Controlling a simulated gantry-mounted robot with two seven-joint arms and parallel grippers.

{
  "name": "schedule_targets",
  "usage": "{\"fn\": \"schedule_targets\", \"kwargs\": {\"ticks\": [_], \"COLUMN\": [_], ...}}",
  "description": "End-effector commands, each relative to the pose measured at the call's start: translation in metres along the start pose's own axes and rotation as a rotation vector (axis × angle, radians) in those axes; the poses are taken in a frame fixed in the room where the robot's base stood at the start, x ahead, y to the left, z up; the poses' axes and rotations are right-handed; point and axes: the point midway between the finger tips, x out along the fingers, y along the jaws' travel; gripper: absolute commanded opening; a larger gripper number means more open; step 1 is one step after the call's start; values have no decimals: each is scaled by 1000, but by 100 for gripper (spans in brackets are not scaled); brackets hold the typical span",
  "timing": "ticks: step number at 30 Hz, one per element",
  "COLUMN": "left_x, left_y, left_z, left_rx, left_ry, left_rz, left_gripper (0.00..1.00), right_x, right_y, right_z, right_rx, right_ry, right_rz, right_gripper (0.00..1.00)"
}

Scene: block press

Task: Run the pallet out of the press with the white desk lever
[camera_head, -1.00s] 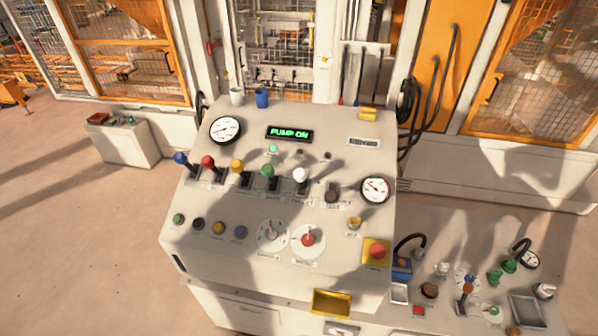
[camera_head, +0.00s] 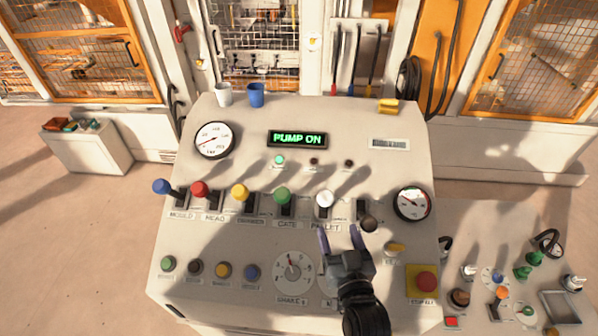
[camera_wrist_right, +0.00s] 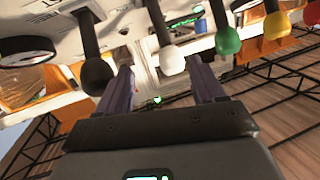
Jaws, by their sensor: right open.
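The white-knobbed lever (camera_head: 324,198) stands on the desk above the PALLET label, right of the green lever (camera_head: 283,195). My right gripper (camera_head: 340,232) is open and empty. In the head view its two fingers point up the desk, just below and slightly right of the white knob. In the right wrist view the white knob (camera_wrist_right: 171,62) shows beyond and between the open fingers (camera_wrist_right: 163,80), apart from them as far as I can tell. The pallet cannot be made out. My left gripper is out of view.
A dark-knobbed lever (camera_head: 368,222) stands close right of the right finger. Yellow (camera_head: 240,192), red (camera_head: 200,189) and blue (camera_head: 161,187) levers stand to the left. The display (camera_head: 297,139) reads PUMP ON. A red stop button (camera_head: 426,282) sits at lower right.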

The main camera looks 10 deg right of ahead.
Motion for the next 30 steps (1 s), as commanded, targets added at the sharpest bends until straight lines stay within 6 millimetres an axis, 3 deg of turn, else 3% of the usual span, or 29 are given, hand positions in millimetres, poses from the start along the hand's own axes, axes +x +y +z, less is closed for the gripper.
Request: {"fn": "schedule_targets", "kwargs": {"ticks": [3,9,24,30], "left_x": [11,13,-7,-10], "left_y": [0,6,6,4], "left_z": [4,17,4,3], "left_rx": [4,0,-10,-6], "left_ry": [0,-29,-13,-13], "left_rz": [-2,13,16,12], "left_gripper": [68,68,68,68], "right_x": [10,25,99,117], "right_y": [-14,-17,-19,-20], "right_z": [-13,-30,-37,-37], "right_rx": [8,12,10,11], "right_ry": [49,84,83,81], "right_rz": [-26,-31,-31,-32], "right_gripper": [68,68,68,68]}}
